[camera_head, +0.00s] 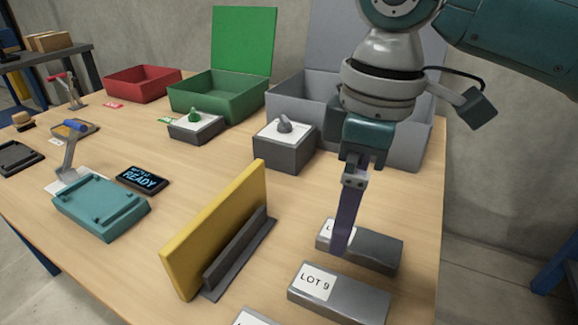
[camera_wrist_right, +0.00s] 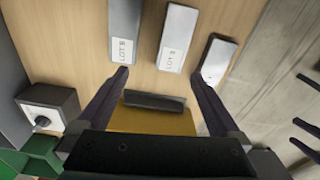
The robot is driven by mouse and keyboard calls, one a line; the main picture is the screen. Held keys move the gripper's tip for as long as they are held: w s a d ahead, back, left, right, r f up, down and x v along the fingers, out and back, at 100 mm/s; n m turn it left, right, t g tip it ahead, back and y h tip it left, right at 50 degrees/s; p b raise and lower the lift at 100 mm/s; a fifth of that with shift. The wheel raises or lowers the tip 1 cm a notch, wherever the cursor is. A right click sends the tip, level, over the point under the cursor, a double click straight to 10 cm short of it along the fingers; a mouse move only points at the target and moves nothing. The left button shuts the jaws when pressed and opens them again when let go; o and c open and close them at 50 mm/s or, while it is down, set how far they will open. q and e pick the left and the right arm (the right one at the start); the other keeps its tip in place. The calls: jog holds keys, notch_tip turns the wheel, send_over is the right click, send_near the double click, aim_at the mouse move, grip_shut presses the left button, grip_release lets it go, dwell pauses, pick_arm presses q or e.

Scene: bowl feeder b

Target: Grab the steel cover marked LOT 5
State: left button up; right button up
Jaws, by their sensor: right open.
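Three grey steel covers with white labels lie in a row at the table's near right. The middle one reads LOT 9 (camera_head: 335,294); it also shows in the right wrist view (camera_wrist_right: 178,32). The far cover (camera_head: 375,250) has its label mostly hidden behind my finger; in the wrist view it is the left cover (camera_wrist_right: 124,18), its number blurred. The third cover (camera_wrist_right: 214,60) is cut off at the head view's bottom edge (camera_head: 255,318). I cannot read which is LOT 5. My right gripper (camera_head: 344,248) is open and empty above the covers, fingertips spread in the wrist view (camera_wrist_right: 161,76). My left gripper is out of view.
A yellow panel (camera_head: 215,230) on a dark foot stands left of the covers. A grey box with a knob (camera_head: 285,152) and an open grey bin (camera_head: 410,150) stand behind. A green bin (camera_head: 205,100), a teal tray (camera_head: 98,210) and a READY display (camera_head: 142,178) are further left.

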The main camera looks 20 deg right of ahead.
jog(key=w+d+f+m+b, duration=0.1)
jog(key=w+d+f+b, duration=0.2)
jog(key=d+b, duration=0.25)
jog(key=b, duration=0.2)
send_over(360, 239)
jog(key=shift+h, duration=0.3)
notch_tip(360, 239, down, 4)
jog(key=shift+s+a+f, duration=0.1)
jog(key=shift+s+f, duration=0.05)
notch_tip(360, 239, down, 5)
jog(key=b, duration=0.3)
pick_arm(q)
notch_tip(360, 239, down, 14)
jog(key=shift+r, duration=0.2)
pick_arm(e)
jog(key=shift+r, duration=0.2)
jog(key=c, duration=0.3)
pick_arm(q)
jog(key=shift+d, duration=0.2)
pick_arm(e)
grip_shut()
